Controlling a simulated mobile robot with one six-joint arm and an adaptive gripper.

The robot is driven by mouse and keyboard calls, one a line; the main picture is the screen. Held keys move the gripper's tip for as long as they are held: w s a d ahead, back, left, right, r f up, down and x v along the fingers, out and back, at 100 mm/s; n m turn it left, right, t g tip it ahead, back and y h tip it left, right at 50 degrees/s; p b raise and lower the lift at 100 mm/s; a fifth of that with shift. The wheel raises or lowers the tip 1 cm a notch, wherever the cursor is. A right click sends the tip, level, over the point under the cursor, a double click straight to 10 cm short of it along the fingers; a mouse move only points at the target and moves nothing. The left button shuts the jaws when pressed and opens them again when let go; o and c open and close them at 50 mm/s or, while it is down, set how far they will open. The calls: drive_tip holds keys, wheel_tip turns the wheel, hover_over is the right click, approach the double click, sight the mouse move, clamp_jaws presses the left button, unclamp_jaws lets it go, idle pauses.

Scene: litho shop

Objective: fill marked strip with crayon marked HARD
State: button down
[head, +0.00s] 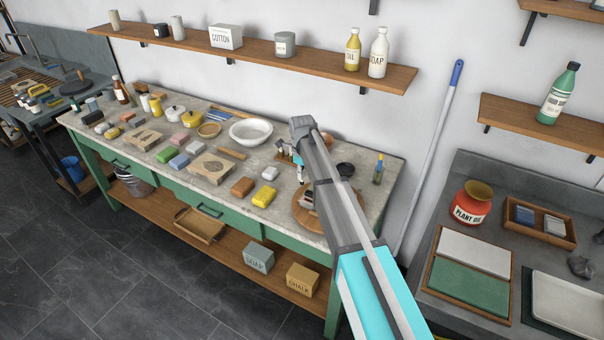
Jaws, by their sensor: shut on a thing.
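My gripper (301,178) hangs over the right part of the stone-topped bench, small and partly behind my arm. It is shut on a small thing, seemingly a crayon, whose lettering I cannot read. A small wooden holder (284,156) with slim upright pieces stands just behind it, half hidden by my arm. Below the gripper is a round wooden board (303,215) with a grey block (306,199) on it, partly covered by my arm. Two pale slabs with dark markings lie on the bench, one in the middle (210,168) and one further left (147,135). I cannot make out a marked strip.
A wall shelf (300,63) with bottles runs above. A blue-tipped pole (430,150) leans right of the bench.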

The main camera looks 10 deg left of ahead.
drive_tip(key=shift+r+p, duration=0.8)
drive_tip(key=shift+r, duration=0.3)
